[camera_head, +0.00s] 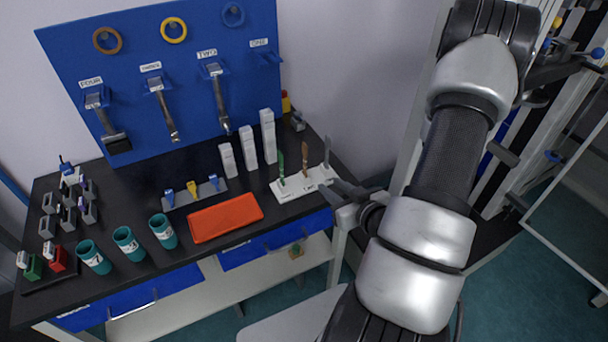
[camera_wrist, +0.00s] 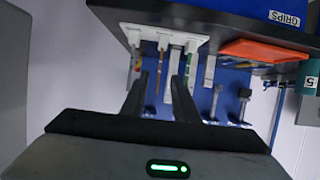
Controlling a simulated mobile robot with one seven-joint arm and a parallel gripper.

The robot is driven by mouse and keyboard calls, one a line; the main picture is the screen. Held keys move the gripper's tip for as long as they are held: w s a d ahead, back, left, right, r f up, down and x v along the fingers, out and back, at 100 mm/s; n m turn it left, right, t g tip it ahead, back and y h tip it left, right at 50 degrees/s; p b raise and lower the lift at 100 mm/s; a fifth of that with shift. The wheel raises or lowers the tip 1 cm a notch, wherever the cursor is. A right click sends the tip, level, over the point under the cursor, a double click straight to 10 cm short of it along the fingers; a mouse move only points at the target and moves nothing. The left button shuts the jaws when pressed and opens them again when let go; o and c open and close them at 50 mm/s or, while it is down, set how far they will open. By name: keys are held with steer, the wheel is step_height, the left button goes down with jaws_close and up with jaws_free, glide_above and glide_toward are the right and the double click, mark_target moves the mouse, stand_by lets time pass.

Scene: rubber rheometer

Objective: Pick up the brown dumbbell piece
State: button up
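The brown dumbbell piece (camera_head: 305,158) stands upright in a white holder (camera_head: 290,190) on the black table, between a green piece (camera_head: 282,167) and a third thin piece (camera_head: 327,152). In the wrist view, which appears upside down, the brown piece (camera_wrist: 159,66) shows between the fingertips of my gripper (camera_wrist: 160,82), apart from both fingers. My gripper (camera_head: 334,189) is open and empty. In the head view it is just right of the holder's front end, so the fingers are not around the brown piece.
White upright blocks (camera_head: 248,148) stand behind the holder. An orange tray (camera_head: 226,217) lies to its left, with teal cups (camera_head: 162,231) farther left. A blue tool board (camera_head: 165,75) rises at the back. The table's front edge is close to my gripper.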

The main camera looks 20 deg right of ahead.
mark_target(305, 173)
steer(key=b+x, duration=0.2)
steer(key=b, duration=0.2)
steer(key=b+x, duration=0.2)
steer(key=b, duration=0.3)
steer(key=b+x, duration=0.2)
steer(key=b, duration=0.2)
steer(key=shift+w+f+b, duration=0.2)
steer(key=shift+f+b, duration=0.15)
steer(key=shift+f, duration=0.1)
steer(key=x, duration=0.6)
steer(key=r+x, duration=0.1)
steer(key=x, duration=0.3)
steer(key=shift+w+a+r, duration=0.15)
steer(key=shift+w+a, duration=0.05)
jaws_close()
